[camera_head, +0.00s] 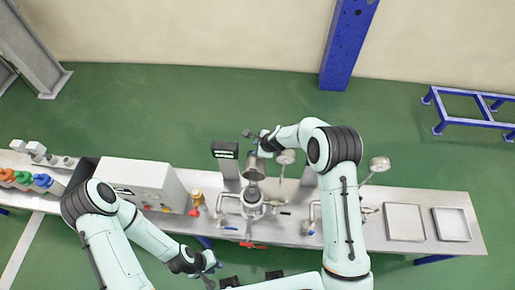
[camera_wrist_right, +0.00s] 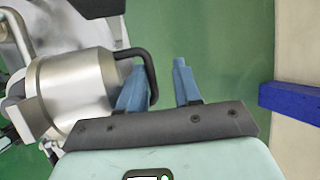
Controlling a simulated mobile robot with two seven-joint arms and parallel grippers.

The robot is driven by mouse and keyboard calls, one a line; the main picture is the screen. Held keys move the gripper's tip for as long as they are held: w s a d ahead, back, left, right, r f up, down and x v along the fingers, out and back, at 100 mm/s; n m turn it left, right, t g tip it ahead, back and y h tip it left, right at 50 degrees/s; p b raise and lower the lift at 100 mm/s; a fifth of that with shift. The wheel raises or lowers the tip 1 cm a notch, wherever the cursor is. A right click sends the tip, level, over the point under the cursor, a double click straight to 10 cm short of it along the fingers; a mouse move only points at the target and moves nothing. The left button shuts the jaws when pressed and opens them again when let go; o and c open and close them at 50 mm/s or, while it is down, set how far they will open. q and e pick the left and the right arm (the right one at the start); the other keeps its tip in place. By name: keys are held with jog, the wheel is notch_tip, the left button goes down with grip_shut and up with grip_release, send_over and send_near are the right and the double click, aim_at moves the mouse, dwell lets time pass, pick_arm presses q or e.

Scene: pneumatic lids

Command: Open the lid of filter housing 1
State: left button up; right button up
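The filter housing (camera_head: 252,200) nearest the middle of the bench is a metal vessel. Its silver cylindrical lid (camera_head: 255,169) stands above and behind the body and appears raised. In the right wrist view the lid (camera_wrist_right: 75,85) fills the left side, with a black loop handle (camera_wrist_right: 147,65). My right gripper (camera_wrist_right: 160,88) is open; one blue finger is at the handle's loop and the other is beyond its bar, with a gap between them. Contact cannot be told. My left gripper (camera_head: 212,275) appears open and empty, low at the bench's front. I cannot read a housing number.
A white control box (camera_head: 143,184) stands left on the bench. Round metal covers (camera_head: 380,163) stand up to the right. Two shallow trays (camera_head: 405,222) lie at the right end. A red valve handle (camera_head: 252,245) is at the front. My right arm hides part of the bench.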

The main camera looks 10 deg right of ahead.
jog(key=shift+s+f, duration=0.3)
jog(key=shift+f, duration=0.1)
